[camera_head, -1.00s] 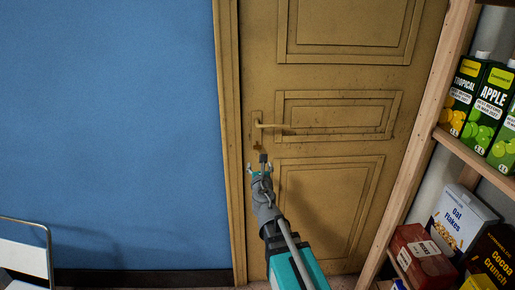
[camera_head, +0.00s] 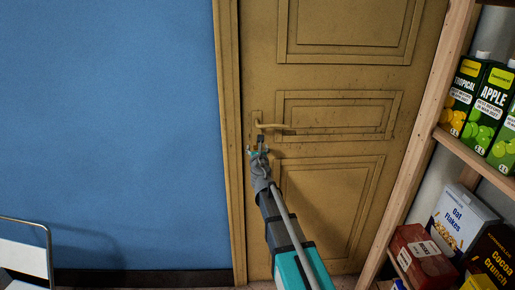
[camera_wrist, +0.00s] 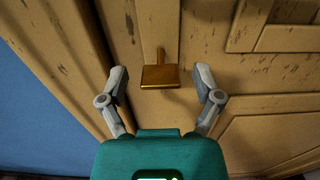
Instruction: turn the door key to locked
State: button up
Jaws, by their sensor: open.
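The brass door key (camera_wrist: 161,76) sticks out of the door in the wrist view. Its flat, wide bow lies across the picture, with the narrow stem above it. My gripper (camera_wrist: 160,82) is open, with one finger to the left of the bow and one to the right. There is a gap on both sides, and neither finger touches the key. In the head view my gripper (camera_head: 258,149) is just below the brass door handle (camera_head: 275,126) and hides the key. The yellow-brown door (camera_head: 340,75) is closed.
A wooden shelf (camera_head: 418,140) with juice cartons (camera_head: 490,100) and cereal boxes (camera_head: 460,222) stands close on the right. A blue wall (camera_head: 110,120) is left of the door frame. A metal rail and white panel (camera_head: 25,258) show at the lower left.

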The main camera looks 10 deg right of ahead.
jog(key=shift+w, duration=0.4)
jog(key=c, duration=1.1)
